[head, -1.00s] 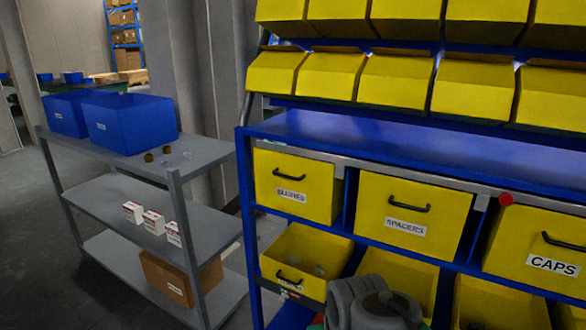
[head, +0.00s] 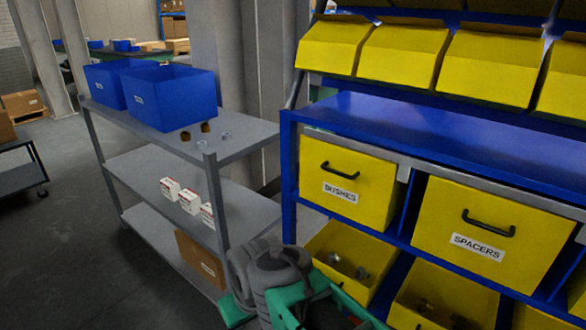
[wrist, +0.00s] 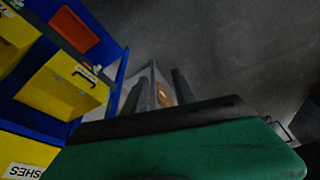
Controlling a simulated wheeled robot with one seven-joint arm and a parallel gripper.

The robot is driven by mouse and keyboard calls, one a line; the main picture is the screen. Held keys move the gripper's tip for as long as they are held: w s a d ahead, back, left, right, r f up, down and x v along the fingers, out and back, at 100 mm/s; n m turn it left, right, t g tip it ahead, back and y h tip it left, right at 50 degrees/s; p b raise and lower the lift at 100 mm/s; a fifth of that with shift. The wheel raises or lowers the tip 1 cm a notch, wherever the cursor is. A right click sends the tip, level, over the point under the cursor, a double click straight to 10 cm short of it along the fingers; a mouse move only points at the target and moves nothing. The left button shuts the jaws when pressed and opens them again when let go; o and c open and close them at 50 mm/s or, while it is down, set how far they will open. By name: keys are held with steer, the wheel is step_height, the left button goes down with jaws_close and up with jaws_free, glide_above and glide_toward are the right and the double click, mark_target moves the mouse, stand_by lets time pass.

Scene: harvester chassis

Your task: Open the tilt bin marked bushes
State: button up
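The tilt bin marked BUSHES (head: 378,192) is a yellow bin at the left end of the blue rack's middle row in the head view. It looks shut, with its top edge against the grey rail. Its black handle (head: 340,170) sits above the white label. In the wrist view, which looks upside down, part of its label (wrist: 25,172) shows at the lower left. My gripper (wrist: 158,82) shows there as two dark fingers standing apart, with nothing seen between them but background. It is away from the handle. In the head view my arm hides it.
The SPACERS bin (head: 540,245) is to the right. An open yellow bin (head: 325,245) sits below BUSHES, near my arm. A grey shelf trolley (head: 255,140) with blue crates (head: 172,97) stands to the left.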

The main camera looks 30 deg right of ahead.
steer(key=w+d+r+n+t+b, duration=0.1)
steer(key=w+d+n+t, duration=0.2)
steer(key=w+d, duration=0.3)
steer(key=n+t+h+b, duration=0.3)
steer(key=n+t+h, duration=0.4)
steer(key=n+t, duration=0.1)
glide_toward(337, 173)
steer(key=w, duration=0.1)
steer(key=p+x, duration=0.2)
steer(key=x, duration=0.5)
steer(key=shift+w+d+f, duration=0.1)
steer(key=shift+w+d, duration=0.05)
steer(key=shift+d, duration=0.15)
steer(key=shift+w+d+f+p, duration=0.15)
steer(key=shift+w+d+p, duration=0.05)
steer(key=shift+w+p, duration=0.15)
jaws_close()
